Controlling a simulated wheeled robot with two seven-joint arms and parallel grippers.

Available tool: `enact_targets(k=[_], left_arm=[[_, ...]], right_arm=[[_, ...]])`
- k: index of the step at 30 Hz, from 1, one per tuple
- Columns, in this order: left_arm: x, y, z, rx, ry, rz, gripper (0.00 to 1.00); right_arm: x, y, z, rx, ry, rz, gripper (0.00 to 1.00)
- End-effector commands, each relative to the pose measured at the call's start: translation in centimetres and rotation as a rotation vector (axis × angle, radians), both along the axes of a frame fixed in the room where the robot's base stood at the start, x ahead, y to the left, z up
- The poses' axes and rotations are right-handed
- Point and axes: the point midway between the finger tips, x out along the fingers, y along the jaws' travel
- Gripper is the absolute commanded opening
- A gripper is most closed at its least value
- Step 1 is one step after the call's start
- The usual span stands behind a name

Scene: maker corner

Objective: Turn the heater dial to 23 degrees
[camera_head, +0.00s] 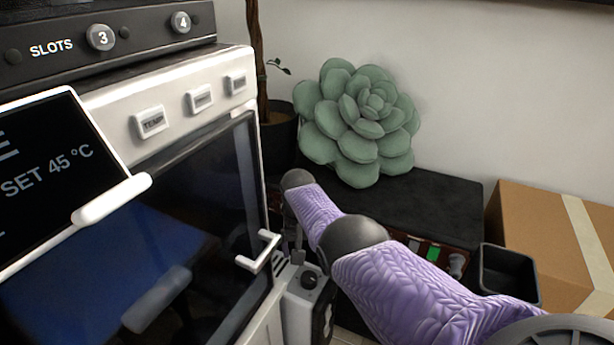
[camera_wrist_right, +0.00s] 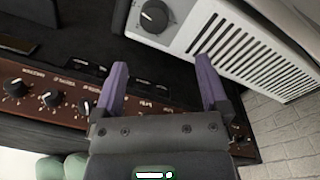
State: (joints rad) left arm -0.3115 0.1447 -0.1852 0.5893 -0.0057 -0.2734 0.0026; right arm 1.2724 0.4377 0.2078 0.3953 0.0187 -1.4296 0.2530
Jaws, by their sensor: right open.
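The heater is a small white box (camera_head: 297,312) with a black dial (camera_head: 309,281), low beside the white machine in the head view. In the right wrist view the heater (camera_wrist_right: 195,40) shows its vent slots, and its black dial (camera_wrist_right: 154,17) has a white pointer mark. No degree numbers can be read. My right gripper (camera_wrist_right: 161,66) is open and empty, its two purple fingers apart and pointing toward the heater, with the dial beyond the gap. In the head view the right arm hides part of the area around the heater. My left gripper is not in view.
A brown panel with several knobs (camera_wrist_right: 60,99) lies close to my right gripper. The white machine (camera_head: 190,100) with a handle stands left of the heater. A black bin (camera_head: 508,275), a cardboard box (camera_head: 550,235) and a green succulent cushion (camera_head: 358,120) are on the right side.

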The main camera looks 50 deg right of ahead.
Motion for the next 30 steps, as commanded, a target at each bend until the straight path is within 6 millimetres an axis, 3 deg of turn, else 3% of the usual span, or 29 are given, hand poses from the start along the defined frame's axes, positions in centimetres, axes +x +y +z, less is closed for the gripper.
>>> enact_targets(k=[3, 6, 8, 13, 15, 21, 30], left_arm=[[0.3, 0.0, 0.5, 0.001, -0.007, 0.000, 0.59], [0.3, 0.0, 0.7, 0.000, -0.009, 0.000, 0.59], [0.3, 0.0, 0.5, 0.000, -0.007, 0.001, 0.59], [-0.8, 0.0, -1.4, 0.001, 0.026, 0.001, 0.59], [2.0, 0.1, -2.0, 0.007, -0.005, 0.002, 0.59], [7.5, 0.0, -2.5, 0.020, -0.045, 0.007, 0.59], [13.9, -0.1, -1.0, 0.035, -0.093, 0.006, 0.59]], right_arm=[[0.1, 0.3, 0.4, 0.000, -0.012, 0.320, 0.94], [-0.5, 0.0, 0.2, -0.004, 0.001, 0.503, 0.94], [-0.7, -0.2, -0.3, -0.005, 0.010, 0.554, 0.94], [-0.9, -0.3, -3.8, -0.004, 0.019, 0.570, 0.94], [-0.9, -0.4, -4.4, -0.005, 0.016, 0.569, 0.94], [-0.9, -0.6, -6.7, -0.005, 0.016, 0.569, 0.94], [-0.9, -0.7, -9.4, -0.006, 0.015, 0.567, 0.94]])
